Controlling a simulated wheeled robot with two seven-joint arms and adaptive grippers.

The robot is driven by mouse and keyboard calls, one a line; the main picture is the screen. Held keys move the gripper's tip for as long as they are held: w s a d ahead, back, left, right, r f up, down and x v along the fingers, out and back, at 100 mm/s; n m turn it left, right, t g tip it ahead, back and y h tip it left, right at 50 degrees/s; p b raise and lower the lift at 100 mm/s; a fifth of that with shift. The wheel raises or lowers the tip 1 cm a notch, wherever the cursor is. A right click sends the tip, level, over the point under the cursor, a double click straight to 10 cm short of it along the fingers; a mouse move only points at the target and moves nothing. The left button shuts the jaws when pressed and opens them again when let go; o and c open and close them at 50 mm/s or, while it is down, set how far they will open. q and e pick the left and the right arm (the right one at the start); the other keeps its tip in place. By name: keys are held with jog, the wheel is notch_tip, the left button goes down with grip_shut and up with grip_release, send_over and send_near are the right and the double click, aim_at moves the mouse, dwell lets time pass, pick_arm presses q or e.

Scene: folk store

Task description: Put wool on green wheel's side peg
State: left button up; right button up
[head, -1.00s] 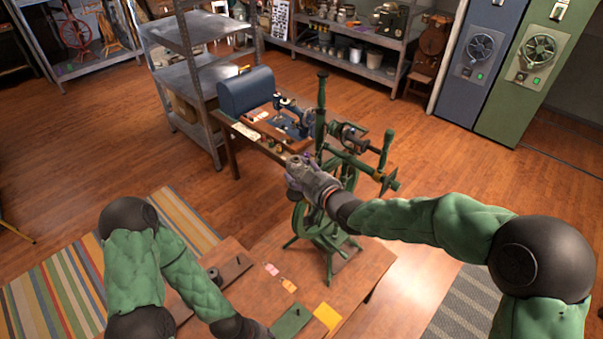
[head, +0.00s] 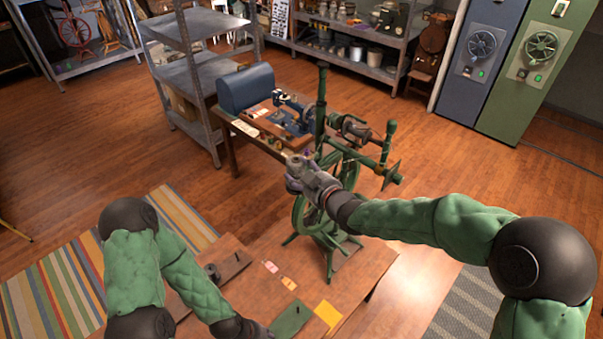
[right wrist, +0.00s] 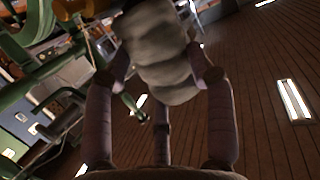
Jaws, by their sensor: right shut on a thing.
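The green spinning wheel (head: 321,95) stands upright on the wooden table, with a tall post and side arms. My right gripper (head: 303,172) is in front of the wheel's left side and covers part of it. It is shut on the wool (right wrist: 158,55), a pale grey lump between the fingers in the right wrist view. Only a small part of the wool shows in the head view. I cannot tell whether the wool touches the wheel. The side peg cannot be picked out clearly. My left arm reaches past the bottom edge; its gripper is out of view.
A sewing machine (head: 292,115) and a blue case (head: 246,88) stand on a small table behind the wheel. The wooden table (head: 235,293) holds a green card (head: 291,319), a yellow card (head: 327,314) and small tags. A metal shelf (head: 193,70) stands behind at left.

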jog(key=o, duration=1)
jog(key=v, duration=1.2)
